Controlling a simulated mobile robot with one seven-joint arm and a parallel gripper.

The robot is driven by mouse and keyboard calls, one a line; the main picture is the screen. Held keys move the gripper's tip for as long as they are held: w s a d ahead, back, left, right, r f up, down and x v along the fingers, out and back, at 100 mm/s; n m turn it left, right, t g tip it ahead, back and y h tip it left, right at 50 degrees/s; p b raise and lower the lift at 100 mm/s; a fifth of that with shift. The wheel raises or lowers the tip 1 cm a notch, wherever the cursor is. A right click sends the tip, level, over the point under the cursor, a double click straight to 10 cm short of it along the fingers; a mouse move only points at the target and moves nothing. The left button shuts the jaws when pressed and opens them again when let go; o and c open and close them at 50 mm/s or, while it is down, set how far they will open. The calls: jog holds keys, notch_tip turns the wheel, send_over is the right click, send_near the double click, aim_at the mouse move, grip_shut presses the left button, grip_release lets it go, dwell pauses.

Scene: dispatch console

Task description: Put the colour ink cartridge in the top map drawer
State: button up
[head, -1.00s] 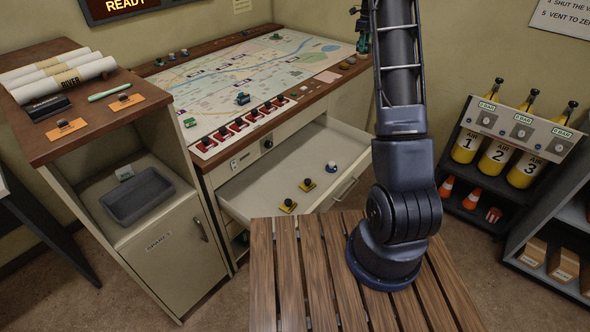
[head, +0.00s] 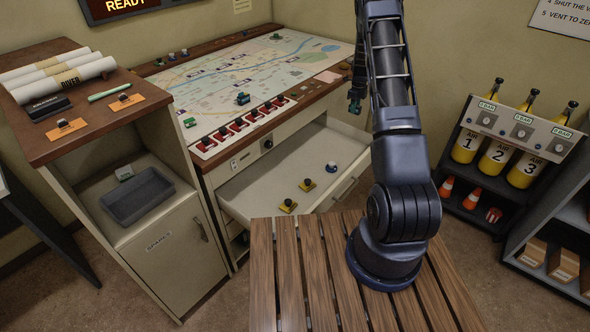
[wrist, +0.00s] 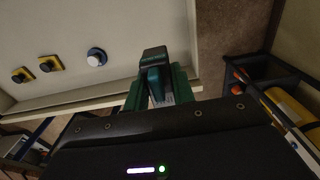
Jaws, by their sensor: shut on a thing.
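My gripper (head: 355,102) hangs beyond the drawer's right end in the head view, near the map table's right edge, partly behind my arm. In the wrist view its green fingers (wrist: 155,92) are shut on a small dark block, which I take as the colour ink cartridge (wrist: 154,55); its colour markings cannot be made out. The top map drawer (head: 260,188) is pulled open under the map table. The wrist view shows the drawer (wrist: 60,30) at upper left, with the held block over or near its edge; height is unclear.
Inside the drawer lie two yellow-and-black pieces (head: 288,206) and a blue-and-white knob-like piece (head: 332,167). The drawer floor around them is bare. A slatted wooden surface (head: 290,270) is in front. Air cylinders (head: 495,152) stand at right. A grey tray (head: 137,196) sits left.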

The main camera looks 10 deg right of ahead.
aim_at(349, 147)
notch_tip(349, 147, down, 22)
jog(key=shift+r, duration=0.25)
dwell(0.5)
jog(key=shift+f, duration=0.1)
jog(key=o, duration=1)
